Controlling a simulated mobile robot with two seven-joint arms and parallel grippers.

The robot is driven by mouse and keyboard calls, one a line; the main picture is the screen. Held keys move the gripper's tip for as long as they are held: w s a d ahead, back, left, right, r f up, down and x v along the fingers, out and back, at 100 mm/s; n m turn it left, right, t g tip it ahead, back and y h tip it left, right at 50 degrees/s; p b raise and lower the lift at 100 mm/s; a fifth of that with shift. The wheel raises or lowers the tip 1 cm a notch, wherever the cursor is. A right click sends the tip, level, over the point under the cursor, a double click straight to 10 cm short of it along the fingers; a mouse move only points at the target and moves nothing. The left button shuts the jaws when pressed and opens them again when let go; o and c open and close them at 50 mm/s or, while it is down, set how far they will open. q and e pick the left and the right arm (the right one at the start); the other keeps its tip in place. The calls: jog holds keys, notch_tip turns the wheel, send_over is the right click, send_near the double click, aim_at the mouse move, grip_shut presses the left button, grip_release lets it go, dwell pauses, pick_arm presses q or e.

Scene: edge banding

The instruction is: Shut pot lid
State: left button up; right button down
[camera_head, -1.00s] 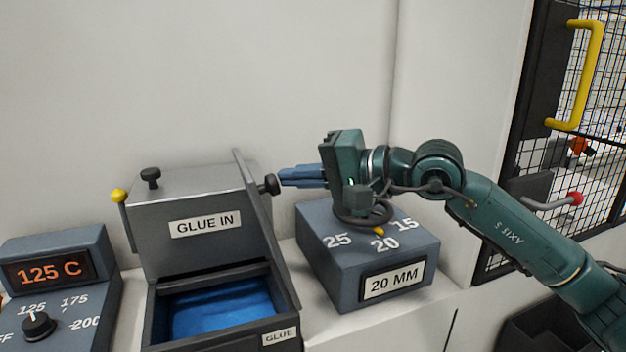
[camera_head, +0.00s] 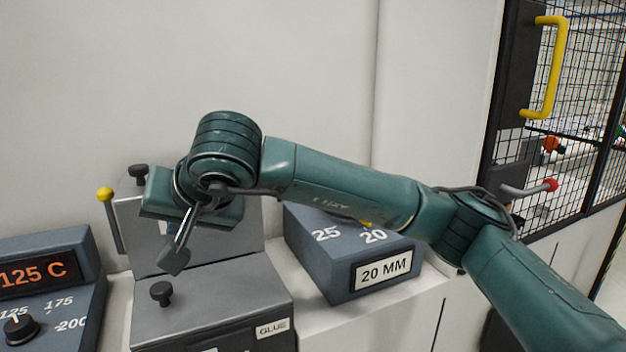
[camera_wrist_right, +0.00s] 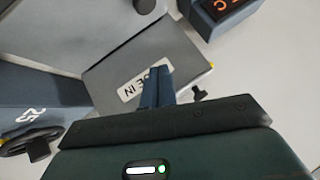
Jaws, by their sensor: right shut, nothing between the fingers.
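The pot lid (camera_head: 225,300) is a flat grey plate with a black knob (camera_head: 161,292). It lies down over the front of the glue pot, and the blue inside is hidden. It also shows at the top of the wrist view (camera_wrist_right: 85,30). My right gripper (camera_wrist_right: 157,88) is shut and empty, its two blue fingers together in front of the GLUE IN label (camera_wrist_right: 130,94). In the head view its fingers are hidden behind its own wrist, over the grey hopper (camera_head: 235,240). The fingers do not hold the lid. My left gripper is not in view.
A 20 MM block (camera_head: 335,275) stands right of the pot, under my right arm. A 125 C box (camera_head: 45,270) with a dial stands at left. A yellow-tipped lever (camera_head: 108,210) rises beside the hopper. A mesh door with a yellow handle (camera_head: 552,70) is at right.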

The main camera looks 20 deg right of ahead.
aim_at(155, 287)
jog(key=a+f+h+b, duration=0.1)
jog(key=f, duration=0.1)
jog(key=a+f+n+h+b, duration=0.1)
jog(key=a+f, duration=0.1)
jog(key=a+f+h+b, duration=0.1)
jog(key=f+b, duration=0.1)
jog(key=shift+s+a+f+n, duration=0.1)
jog(key=shift+a+f+n, duration=0.1)
jog(key=shift+f+n, duration=0.15)
jog(key=shift+a+f+b, duration=0.25)
jog(key=shift+f+b, duration=0.2)
jog(key=shift+f, duration=0.25)
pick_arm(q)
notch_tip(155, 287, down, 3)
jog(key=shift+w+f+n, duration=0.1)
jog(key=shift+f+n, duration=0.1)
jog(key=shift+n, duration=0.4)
pick_arm(e)
jog(key=shift+f, duration=0.15)
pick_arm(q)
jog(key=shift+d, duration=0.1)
pick_arm(e)
jog(key=shift+s+a+f, duration=0.1)
jog(key=shift+f, duration=0.05)
